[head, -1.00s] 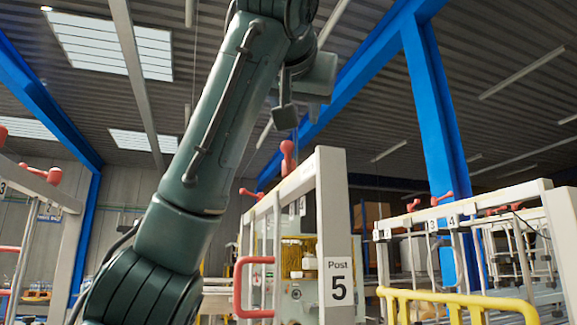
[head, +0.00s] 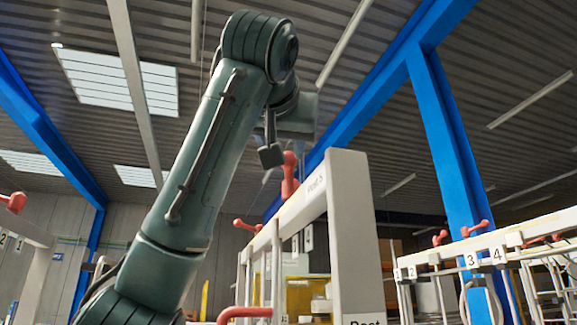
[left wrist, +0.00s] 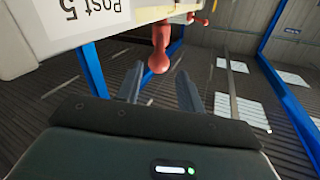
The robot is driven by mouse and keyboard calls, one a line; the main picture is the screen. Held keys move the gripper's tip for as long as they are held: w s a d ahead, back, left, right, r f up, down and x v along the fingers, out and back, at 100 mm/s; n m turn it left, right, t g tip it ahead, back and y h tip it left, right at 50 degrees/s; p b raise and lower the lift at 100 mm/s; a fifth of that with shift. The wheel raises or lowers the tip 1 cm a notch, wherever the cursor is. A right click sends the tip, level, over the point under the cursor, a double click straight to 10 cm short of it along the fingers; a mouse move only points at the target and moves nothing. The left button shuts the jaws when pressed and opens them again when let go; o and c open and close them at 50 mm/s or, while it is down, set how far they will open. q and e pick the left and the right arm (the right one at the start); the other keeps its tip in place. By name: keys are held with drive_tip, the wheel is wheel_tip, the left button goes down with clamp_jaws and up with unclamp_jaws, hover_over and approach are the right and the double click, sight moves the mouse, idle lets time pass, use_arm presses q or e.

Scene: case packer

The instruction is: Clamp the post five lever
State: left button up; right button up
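The post five lever (head: 290,176) is a red handle with a rounded knob, standing up from the top of the white Post 5 frame (head: 352,230). It also shows in the left wrist view (left wrist: 160,48), beside the "Post 5" label. My left gripper (head: 270,157) is just left of the lever's knob in the head view. In the left wrist view my left gripper (left wrist: 160,84) is open, its two dark fingers apart and empty. The knob shows between and just beyond the fingertips, with no clear contact. My right gripper is not in view.
Another red lever (head: 247,225) sits farther back on the same frame. A white numbered rack (head: 490,245) with red levers stands at the right. Another white frame (head: 38,236) is at the left. Blue columns (head: 450,150) rise behind; the space above the frame is open.

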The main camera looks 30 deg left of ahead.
sight(287, 164)
use_arm(q)
drive_tip(key=p+x, duration=0.2)
drive_tip(key=x, duration=0.7)
drive_tip(key=shift+w+p, duration=0.1)
drive_tip(key=shift+p, duration=0.2)
drive_tip(key=shift+c, duration=0.5)
clamp_jaws()
